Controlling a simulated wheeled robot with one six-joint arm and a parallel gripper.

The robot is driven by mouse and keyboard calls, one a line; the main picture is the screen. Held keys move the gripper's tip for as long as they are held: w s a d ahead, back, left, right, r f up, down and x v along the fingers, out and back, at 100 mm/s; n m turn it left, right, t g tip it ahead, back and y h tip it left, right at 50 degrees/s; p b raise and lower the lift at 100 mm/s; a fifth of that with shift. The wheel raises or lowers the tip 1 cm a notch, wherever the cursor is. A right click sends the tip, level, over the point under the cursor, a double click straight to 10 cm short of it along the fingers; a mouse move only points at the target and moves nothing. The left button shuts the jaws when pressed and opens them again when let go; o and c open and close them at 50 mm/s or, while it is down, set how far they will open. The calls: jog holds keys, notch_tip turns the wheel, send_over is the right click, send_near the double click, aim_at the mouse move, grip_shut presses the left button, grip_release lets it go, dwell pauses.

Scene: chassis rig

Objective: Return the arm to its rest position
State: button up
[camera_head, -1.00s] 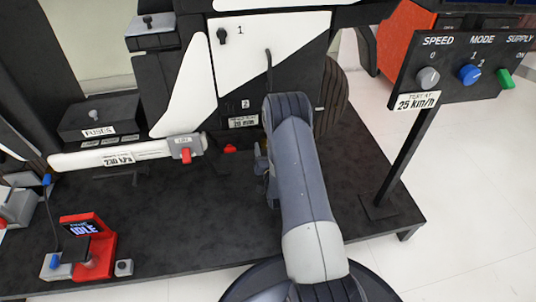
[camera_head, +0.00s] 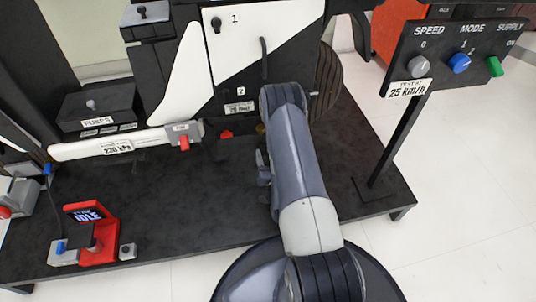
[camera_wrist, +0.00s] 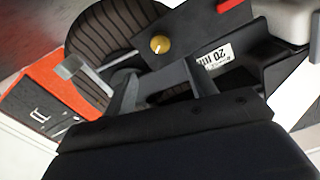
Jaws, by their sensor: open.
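My arm (camera_head: 297,160) stands in the middle of the head view, with its upper link raised toward the rig. My gripper (camera_head: 263,168) shows only in part, beside the left edge of that link; the rest is hidden behind it. In the wrist view my gripper (camera_wrist: 126,76) has its grey fingers spread apart with nothing held between them. Beyond the fingers are a yellow round knob (camera_wrist: 160,44) and a striped dark tyre (camera_wrist: 105,40).
The black platform (camera_head: 200,200) carries a red tester (camera_head: 98,240) reading IDLE, a fuse box (camera_head: 97,107) and a white bar with a red lever (camera_head: 184,143). A switch panel (camera_head: 455,58) on a post stands right. Pale floor (camera_head: 460,220) is open at lower right.

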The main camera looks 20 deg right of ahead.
aim_at(262, 131)
jog(key=w+b, duration=0.1)
jog(key=w, duration=0.2)
jog(key=w+d+b, duration=0.1)
jog(key=w, duration=0.3)
jog(key=w+d+b, duration=0.1)
jog(key=w, duration=0.2)
jog(key=shift+w+d, duration=0.1)
jog(key=shift+w, duration=0.25)
jog(key=shift+s, duration=0.1)
